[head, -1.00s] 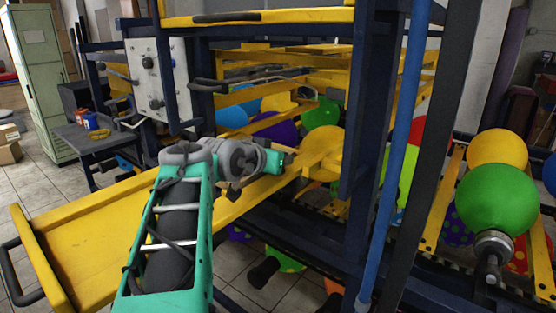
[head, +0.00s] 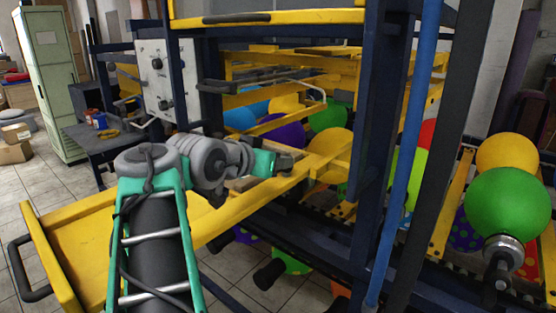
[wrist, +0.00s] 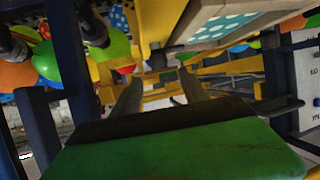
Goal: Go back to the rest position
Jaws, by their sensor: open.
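My gripper (head: 288,160) is at the end of my green and grey arm, in front of the yellow and dark blue machine frame (head: 372,130) in the head view. It is close to the yellow rails and the yellow balloon (head: 331,147). In the wrist view my gripper (wrist: 162,92) shows two grey fingers standing apart with nothing between them. The fingertips in the head view are small and partly lost against the machine. No rest position is marked in the frames.
A blue post (head: 409,150) rises right of the gripper. A green balloon (head: 508,205) sits on a nozzle at the right. A control panel (head: 165,78) and dark table (head: 90,137) stand to the left. Tiled floor (head: 30,180) is open at far left.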

